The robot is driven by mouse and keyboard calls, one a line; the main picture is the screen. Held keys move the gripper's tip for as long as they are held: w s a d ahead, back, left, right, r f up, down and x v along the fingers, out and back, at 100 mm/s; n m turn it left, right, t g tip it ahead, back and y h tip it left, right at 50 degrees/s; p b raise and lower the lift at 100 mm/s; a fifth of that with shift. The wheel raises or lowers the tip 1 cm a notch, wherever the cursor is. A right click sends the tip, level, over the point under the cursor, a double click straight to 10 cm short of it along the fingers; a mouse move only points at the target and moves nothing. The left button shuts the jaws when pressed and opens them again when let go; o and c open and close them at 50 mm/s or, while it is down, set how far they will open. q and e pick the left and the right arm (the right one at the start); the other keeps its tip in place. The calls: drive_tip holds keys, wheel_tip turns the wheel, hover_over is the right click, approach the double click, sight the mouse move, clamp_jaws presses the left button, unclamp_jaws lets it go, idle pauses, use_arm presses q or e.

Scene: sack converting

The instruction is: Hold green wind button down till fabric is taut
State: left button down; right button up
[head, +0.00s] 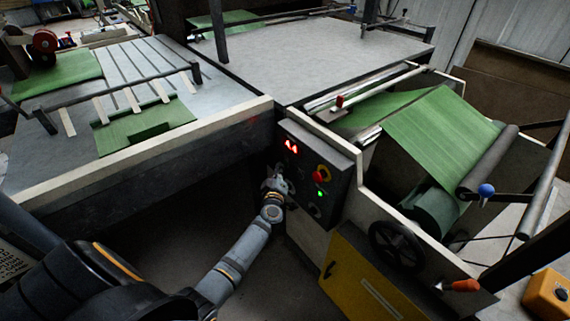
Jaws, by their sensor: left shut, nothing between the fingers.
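The dark control box (333,160) is on the machine's side in the middle of the head view. My left gripper (279,177) is shut and empty at the box's left side. It covers part of the panel face; I cannot tell whether it touches a button beneath it. The green fabric (440,130) slopes up over the machine beside a dark roller (488,160). My right gripper is out of view.
A black handwheel (397,246), a blue-knobbed lever (486,191) and an orange handle (462,285) stick out at the right. A yellow cabinet door (357,279) is below the box. The long table edge (150,165) runs along the left.

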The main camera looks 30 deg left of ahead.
use_arm(q)
drive_tip(key=shift+s+a, duration=0.15)
drive_tip(key=shift+s, duration=0.2)
drive_tip(key=s, duration=0.1)
drive_tip(key=s+a+p, duration=0.1)
drive_tip(key=s, duration=0.1)
drive_tip(key=s+a, duration=0.1)
drive_tip(key=shift+s+p, duration=0.3)
drive_tip(key=shift+p, duration=0.1)
idle(0.9)
